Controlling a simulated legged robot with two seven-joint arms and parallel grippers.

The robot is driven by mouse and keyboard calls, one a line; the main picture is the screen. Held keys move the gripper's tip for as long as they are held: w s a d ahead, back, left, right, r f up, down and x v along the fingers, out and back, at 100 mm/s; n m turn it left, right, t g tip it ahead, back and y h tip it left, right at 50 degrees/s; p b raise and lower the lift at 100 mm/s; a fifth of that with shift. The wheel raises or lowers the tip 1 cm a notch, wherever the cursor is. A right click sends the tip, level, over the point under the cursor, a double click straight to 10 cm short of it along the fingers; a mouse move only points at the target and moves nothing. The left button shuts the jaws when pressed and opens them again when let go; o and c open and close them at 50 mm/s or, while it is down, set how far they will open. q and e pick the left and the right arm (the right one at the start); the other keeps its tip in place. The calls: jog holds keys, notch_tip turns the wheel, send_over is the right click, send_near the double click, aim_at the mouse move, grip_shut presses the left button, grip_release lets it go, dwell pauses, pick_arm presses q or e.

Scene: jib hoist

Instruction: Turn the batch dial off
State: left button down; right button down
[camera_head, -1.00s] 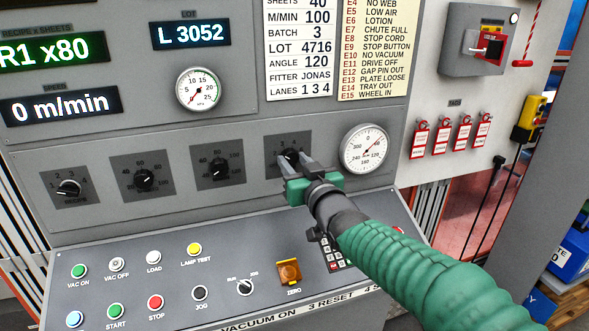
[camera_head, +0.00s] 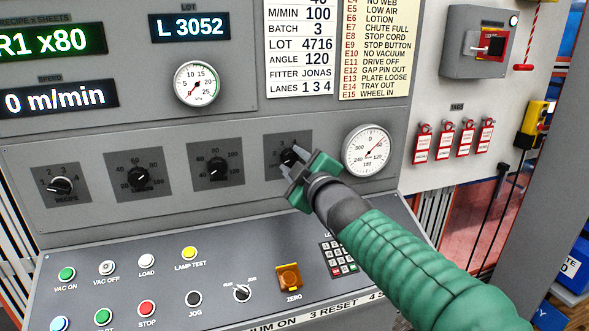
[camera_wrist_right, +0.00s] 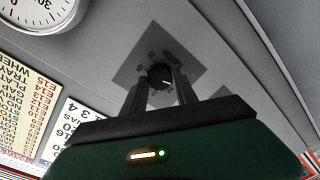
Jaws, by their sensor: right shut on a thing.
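The batch dial (camera_head: 291,155) is a black knob on a dark square plate, fourth in the row of dials on the grey panel. In the right wrist view the dial (camera_wrist_right: 160,76) sits between the fingertips, with the label BATCH on its plate and a white pointer mark. My right gripper (camera_head: 296,165) is shut on the dial, and its green body is tilted in the head view. The fingers also show in the right wrist view (camera_wrist_right: 160,88). The gripper covers part of the plate, so most of its numbers are hidden. My left gripper is not in view.
A round angle gauge (camera_head: 369,151) is close right of the gripper. Another dial (camera_head: 216,171) is to the left. Below, the sloped console holds several buttons, an orange ZERO cover (camera_head: 288,277) and a keypad (camera_head: 338,259) near my arm.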

jog(key=shift+f+n+b, duration=0.4)
jog(key=shift+f+n, duration=0.05)
jog(key=shift+n, duration=0.65)
jog(key=c, duration=1.1)
grip_release()
jog(key=shift+r, duration=0.1)
jog(key=shift+o, duration=0.7)
jog(key=shift+w+r, duration=0.1)
jog(key=shift+r, duration=0.05)
